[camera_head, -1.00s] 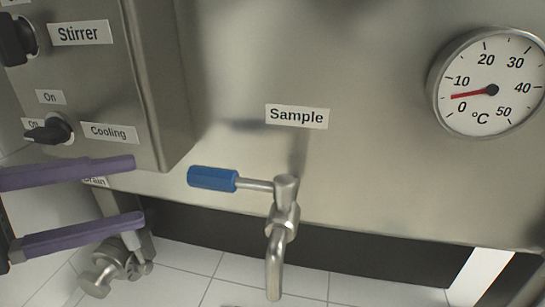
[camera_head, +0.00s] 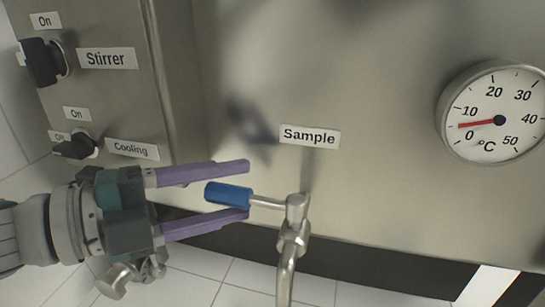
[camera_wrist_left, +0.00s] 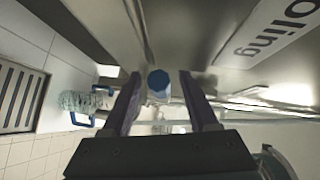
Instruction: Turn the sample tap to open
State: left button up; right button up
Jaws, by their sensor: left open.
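The sample tap (camera_head: 294,226) is a steel spout under the "Sample" label (camera_head: 309,136). Its blue lever handle (camera_head: 228,194) points to the left from the tap's top. My left gripper (camera_head: 248,187) is open, with its two purple fingers reaching in from the left. One finger shows above the blue handle and one below it in the head view. In the left wrist view the handle's blue end (camera_wrist_left: 158,80) shows between the two fingers. I cannot tell whether either finger touches it. My right gripper is not in view.
The control box with the Stirrer knob (camera_head: 44,62) and Cooling knob (camera_head: 75,145) stands at the left, close above my left gripper. A temperature dial (camera_head: 494,112) is on the tank at the right. In the left wrist view a floor drain (camera_wrist_left: 20,95) shows at the left.

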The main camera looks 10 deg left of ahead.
pick_arm(q)
jog(key=shift+c, duration=0.2)
grip_shut()
dwell(1.1)
